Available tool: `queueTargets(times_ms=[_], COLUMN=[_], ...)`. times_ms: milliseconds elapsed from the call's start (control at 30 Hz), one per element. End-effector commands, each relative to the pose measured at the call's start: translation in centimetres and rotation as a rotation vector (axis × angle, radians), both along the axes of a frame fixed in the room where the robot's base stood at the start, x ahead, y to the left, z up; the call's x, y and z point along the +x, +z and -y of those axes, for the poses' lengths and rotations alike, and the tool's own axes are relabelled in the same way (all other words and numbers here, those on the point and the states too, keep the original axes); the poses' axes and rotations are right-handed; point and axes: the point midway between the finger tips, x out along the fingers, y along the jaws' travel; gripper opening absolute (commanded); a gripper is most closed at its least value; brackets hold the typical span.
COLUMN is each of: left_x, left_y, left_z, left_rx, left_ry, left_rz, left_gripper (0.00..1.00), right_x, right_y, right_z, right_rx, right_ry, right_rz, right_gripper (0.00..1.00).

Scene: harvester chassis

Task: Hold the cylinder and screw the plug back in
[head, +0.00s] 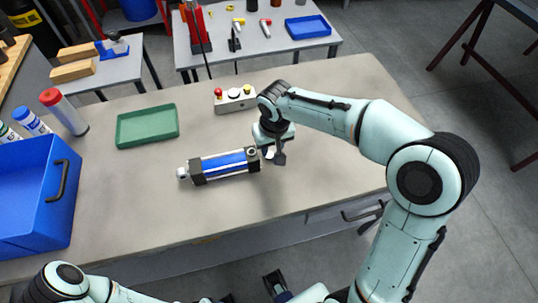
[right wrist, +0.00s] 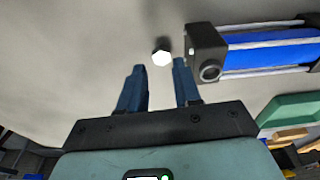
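The cylinder (head: 225,165) has a blue barrel and dark end blocks and lies on the bench. A round port shows in its near end block in the right wrist view (right wrist: 209,72). The plug, a small white hexagonal piece (right wrist: 161,57), is just beyond and between the right fingertips; it also shows in the head view (head: 270,152), beside the cylinder's right end. My right gripper (right wrist: 158,72) is open, its fingers apart, with nothing clearly held. In the head view the right gripper (head: 276,157) points down there. My left arm (head: 70,275) is at the bottom left; its gripper is unclear at the bottom edge.
A green tray (head: 147,126) and a button box (head: 235,99) stand behind the cylinder. A blue crate (head: 35,200) and several bottles are at the left. The bench (head: 330,150) is clear to the right, partly under my right arm.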

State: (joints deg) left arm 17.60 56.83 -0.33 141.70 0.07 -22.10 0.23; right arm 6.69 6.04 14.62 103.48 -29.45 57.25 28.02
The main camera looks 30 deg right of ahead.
Motion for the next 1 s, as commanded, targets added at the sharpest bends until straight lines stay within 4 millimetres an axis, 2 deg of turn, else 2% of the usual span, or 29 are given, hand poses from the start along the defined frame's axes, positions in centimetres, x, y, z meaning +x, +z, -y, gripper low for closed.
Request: queueTargets(times_ms=[333,767,800,867,1000], left_x=[-0.1,-0.1,-0.1,-0.1,-0.1], left_y=[-0.2,-0.2,-0.2,-0.2,-0.2], left_z=[0.0,0.0,0.0,0.0,0.0], left_rx=[0.000,0.000,0.000,0.000,0.000], left_ry=[0.000,0.000,0.000,0.000,0.000], left_rz=[-0.001,-0.001,-0.001,-0.001,-0.001], left_gripper=[0.53,0.53,0.53,0.53,0.53], right_x=[1.2,1.4,1.4,1.4,1.4], right_y=[-4.5,-4.9,-4.9,-4.9,-4.9], right_z=[0.1,0.1,0.1,0.1,0.1], right_rx=[0.000,0.000,0.000,0.000,0.000], right_ry=[0.000,0.000,0.000,0.000,0.000], right_rz=[-0.003,-0.001,-0.001,-0.001,0.000], right_gripper=[0.33,0.33,0.20,0.00,0.00])
